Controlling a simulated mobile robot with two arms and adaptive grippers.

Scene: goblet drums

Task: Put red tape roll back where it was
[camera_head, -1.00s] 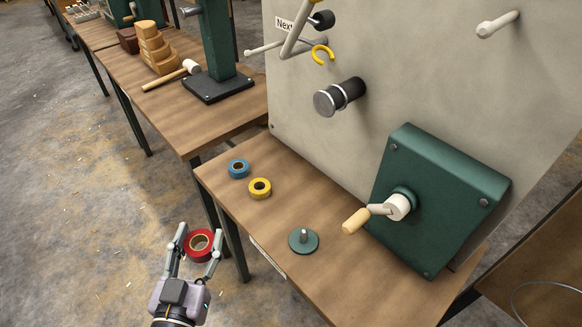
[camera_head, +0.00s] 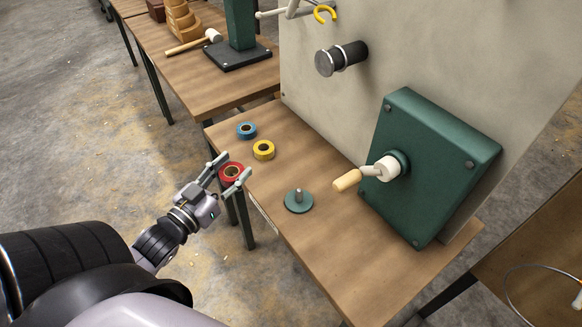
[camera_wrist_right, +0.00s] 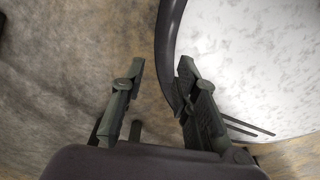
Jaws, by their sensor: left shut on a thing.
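The red tape roll (camera_head: 231,174) is held between the fingers of my left gripper (camera_head: 234,166), which is shut on it. In the head view it is at the left edge of the near table, and I cannot tell whether it touches the tabletop. A blue tape roll (camera_head: 246,131) and a yellow tape roll (camera_head: 263,150) lie flat on that table, just beyond it. My right gripper (camera_wrist_right: 160,70) shows only in the right wrist view, with its fingers apart. A dark curved rim (camera_wrist_right: 168,35) passes close to its right finger.
A green disc with a short peg (camera_head: 299,201) stands on the wooden table (camera_head: 345,255), right of the red roll. A green crank box (camera_head: 435,150) is on the upright panel behind. In the right wrist view, a round white surface (camera_wrist_right: 260,60) fills the right side.

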